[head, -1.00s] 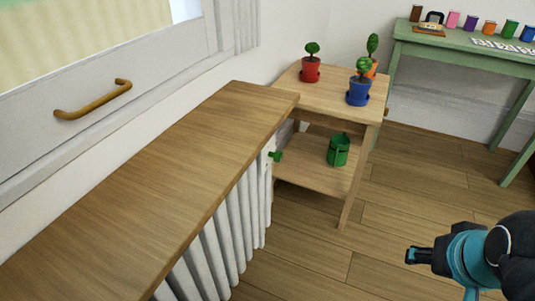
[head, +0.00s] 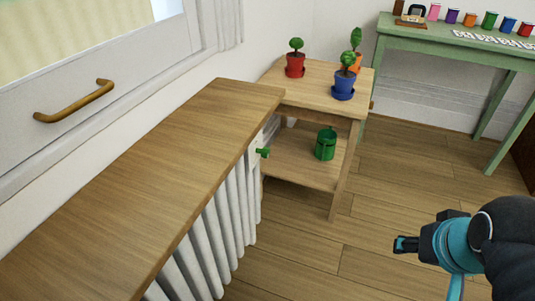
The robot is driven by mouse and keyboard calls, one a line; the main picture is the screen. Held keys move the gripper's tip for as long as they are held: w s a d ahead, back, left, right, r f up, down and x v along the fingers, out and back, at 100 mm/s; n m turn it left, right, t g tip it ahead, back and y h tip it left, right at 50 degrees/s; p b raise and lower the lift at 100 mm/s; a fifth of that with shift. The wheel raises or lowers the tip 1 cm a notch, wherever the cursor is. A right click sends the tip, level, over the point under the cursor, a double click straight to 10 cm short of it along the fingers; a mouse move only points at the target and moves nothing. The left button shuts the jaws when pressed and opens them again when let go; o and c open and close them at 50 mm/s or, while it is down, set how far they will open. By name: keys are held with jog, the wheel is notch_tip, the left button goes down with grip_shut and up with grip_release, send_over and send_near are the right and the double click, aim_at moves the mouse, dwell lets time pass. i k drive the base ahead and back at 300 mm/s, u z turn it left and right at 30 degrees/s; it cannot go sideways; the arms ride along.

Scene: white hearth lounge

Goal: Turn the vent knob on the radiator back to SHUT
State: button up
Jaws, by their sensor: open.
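The green vent knob (head: 263,152) sticks out from the far end of the white radiator (head: 207,239), just under the wooden shelf top. A small pale plate shows beside the knob, but any marking on it is too small to read. My gripper (head: 402,244) is at the lower right, well to the right of the knob and apart from it. It is open and empty, pointing left over the floor.
A wooden side table (head: 315,98) stands just beyond the radiator's end, with red, blue and orange potted plants on top and a green can (head: 325,144) below. A green table (head: 450,46) stands at the back right. The floor (head: 300,235) between radiator and gripper is clear.

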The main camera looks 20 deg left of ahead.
aim_at(265, 153)
jog(key=u, duration=1.1)
jog(key=k, duration=0.4)
jog(key=u, duration=0.5)
